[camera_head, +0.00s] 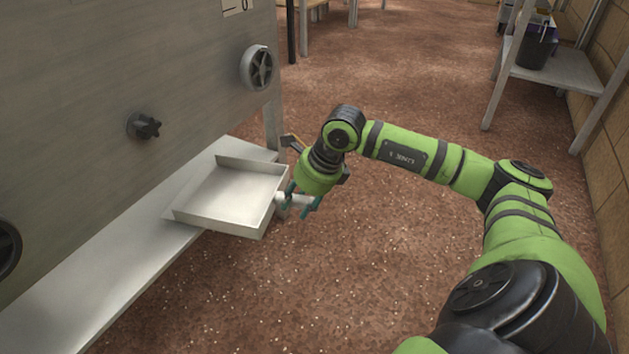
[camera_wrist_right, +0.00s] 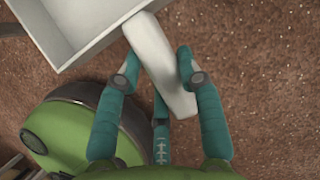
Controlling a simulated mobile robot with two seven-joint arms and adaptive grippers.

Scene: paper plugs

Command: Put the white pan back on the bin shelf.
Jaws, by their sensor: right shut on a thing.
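The white pan (camera_head: 228,199) is a shallow, empty, square tray with a short handle on its right side. It is partly over the light grey shelf (camera_head: 118,262) under the large grey bin (camera_head: 120,75), and its right part juts past the shelf edge over the floor. I cannot tell whether its underside touches the shelf. My right gripper (camera_head: 305,201) is shut on the pan's handle. In the right wrist view the teal fingers (camera_wrist_right: 158,68) are on both sides of the white handle, and a corner of the pan (camera_wrist_right: 75,30) shows at upper left. My left gripper is not in view.
The bin front carries a dark knob (camera_head: 144,126) and a handwheel (camera_head: 257,67). A bin leg (camera_head: 273,122) stands just behind the pan. A rack (camera_head: 560,70) with a black bucket (camera_head: 536,50) is at upper right. The brown floor between is clear.

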